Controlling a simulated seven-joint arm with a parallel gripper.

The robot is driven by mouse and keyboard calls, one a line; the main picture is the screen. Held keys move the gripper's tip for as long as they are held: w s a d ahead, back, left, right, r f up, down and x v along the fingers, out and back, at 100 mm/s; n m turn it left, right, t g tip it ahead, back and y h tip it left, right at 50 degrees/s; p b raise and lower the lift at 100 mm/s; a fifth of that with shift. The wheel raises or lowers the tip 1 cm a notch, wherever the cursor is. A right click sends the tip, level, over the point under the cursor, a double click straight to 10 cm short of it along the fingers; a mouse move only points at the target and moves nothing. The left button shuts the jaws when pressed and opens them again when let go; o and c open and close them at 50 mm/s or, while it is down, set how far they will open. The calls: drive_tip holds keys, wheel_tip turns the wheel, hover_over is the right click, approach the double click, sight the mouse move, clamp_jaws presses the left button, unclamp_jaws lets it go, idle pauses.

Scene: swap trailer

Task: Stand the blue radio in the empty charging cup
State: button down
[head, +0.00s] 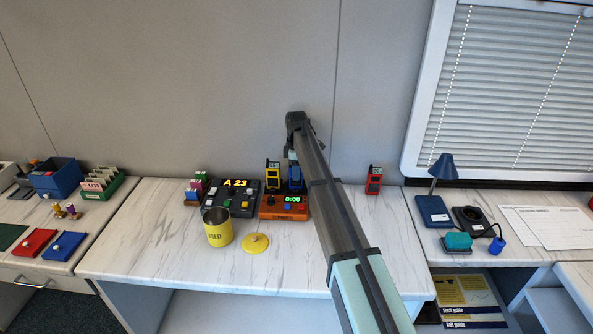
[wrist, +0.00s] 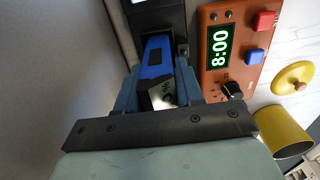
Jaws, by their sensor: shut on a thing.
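The blue radio (wrist: 156,58) is between the two blue-grey fingers of my gripper (wrist: 157,80) in the wrist view, and the gripper is shut on it. In the head view the blue radio (head: 296,184) shows just behind the orange clock unit, beside a yellow radio (head: 273,174). My gripper (head: 293,163) is above it, partly hidden by my arm. A dark block (wrist: 152,14) lies at the radio's far end in the wrist view. It may be the charging cup; I cannot tell whether the radio is inside it or only close to it.
The orange unit (head: 283,208) reading 8:00 stands directly in front. A dark console (head: 230,199) is on its left, with a yellow mug (head: 218,228) and yellow lid (head: 255,243) nearer. A red radio (head: 374,180) stands at right. The desk's front right is clear apart from my arm overhead.

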drive_tip(key=shift+f, duration=0.25)
drive_tip(key=c, duration=1)
unclamp_jaws()
drive_tip(key=shift+r, duration=5.45)
